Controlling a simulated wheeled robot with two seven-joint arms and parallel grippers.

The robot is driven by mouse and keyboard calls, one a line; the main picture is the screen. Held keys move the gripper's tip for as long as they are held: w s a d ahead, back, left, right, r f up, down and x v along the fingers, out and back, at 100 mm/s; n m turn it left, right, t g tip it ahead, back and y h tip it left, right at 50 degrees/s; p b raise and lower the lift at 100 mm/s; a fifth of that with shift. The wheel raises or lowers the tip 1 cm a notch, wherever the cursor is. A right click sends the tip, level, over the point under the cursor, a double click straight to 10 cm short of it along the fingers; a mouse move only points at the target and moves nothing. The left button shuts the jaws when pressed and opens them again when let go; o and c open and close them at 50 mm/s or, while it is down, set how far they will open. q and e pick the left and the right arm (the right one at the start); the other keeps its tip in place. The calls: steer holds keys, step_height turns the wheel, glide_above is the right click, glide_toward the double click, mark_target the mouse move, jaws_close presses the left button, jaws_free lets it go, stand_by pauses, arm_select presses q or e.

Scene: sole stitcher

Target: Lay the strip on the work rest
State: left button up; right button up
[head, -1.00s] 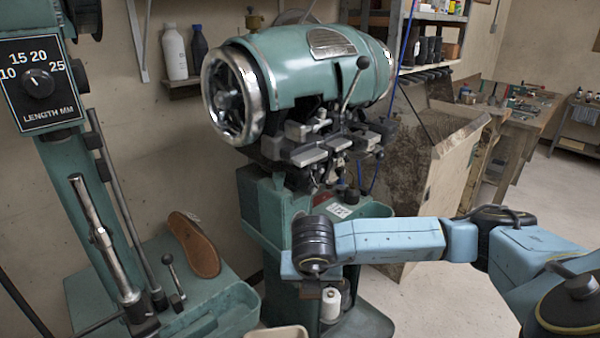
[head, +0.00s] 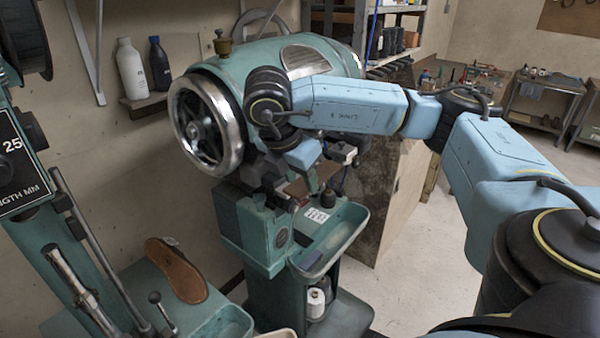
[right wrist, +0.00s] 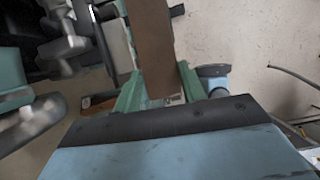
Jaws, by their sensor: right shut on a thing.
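The strip (right wrist: 152,45) is a flat brown piece that runs up and away from my right gripper (right wrist: 160,86) in the right wrist view. The gripper's green fingers are shut on its near end. In the head view the strip (head: 297,189) shows as a small brown patch below my right wrist, at the front of the green stitching machine (head: 272,58). Metal parts at the machine's work area (right wrist: 117,45) lie close to the left of the strip. I cannot tell which part is the work rest, or whether the strip touches it; my arm covers much of that area.
A handwheel (head: 206,120) stands out on the machine's left. A green tray (head: 335,240) is below the work area. A brown sole (head: 176,270) lies on the bench at lower left. Bottles (head: 132,68) stand on a wall shelf. Open floor lies to the right.

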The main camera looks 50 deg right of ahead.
mark_target(283, 194)
steer(key=shift+w+f, duration=0.35)
steer(key=shift+w, duration=0.5)
steer(key=shift+w+a+f+b, duration=0.15)
steer(key=shift+w+f+b, duration=0.35)
steer(key=shift+w+f, duration=0.5)
steer(key=shift+w+a+f+b, duration=0.1)
steer(key=shift+w+f+b, duration=0.35)
steer(key=shift+w+f, duration=0.5)
steer(key=shift+r, duration=0.15)
steer(key=o, duration=0.9)
steer(key=shift+c, duration=0.2)
steer(key=shift+o, duration=0.4)
steer(key=shift+s+a, duration=0.1)
steer(key=shift+s, duration=0.05)
steer(key=shift+a, duration=0.15)
